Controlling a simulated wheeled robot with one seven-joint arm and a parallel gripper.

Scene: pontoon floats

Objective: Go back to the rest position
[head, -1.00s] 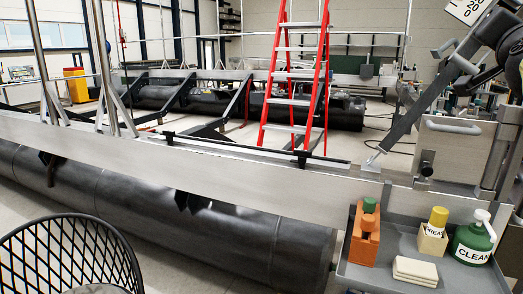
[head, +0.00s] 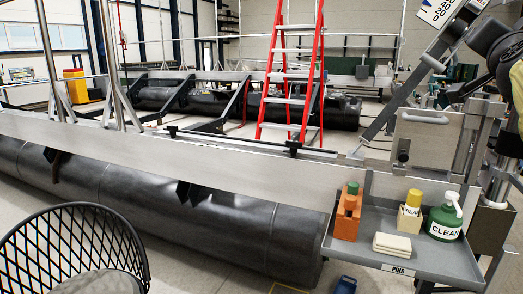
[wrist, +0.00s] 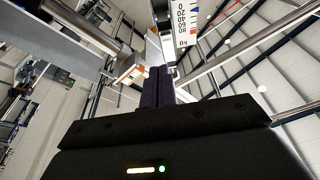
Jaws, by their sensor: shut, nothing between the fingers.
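My gripper (wrist: 160,86) shows in the wrist view, its two dark purple fingers pressed together with nothing between them. They point up the picture toward the hall's ceiling and touch nothing that I can see. A white scale plate with numbers (wrist: 186,25) stands just beyond and to the right of the fingertips. I cannot make out the gripper in the head view. There the same kind of scale plate (head: 440,12) is at the top right.
A black mesh chair (head: 75,250) stands front left. A long black float (head: 190,215) crosses the front.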

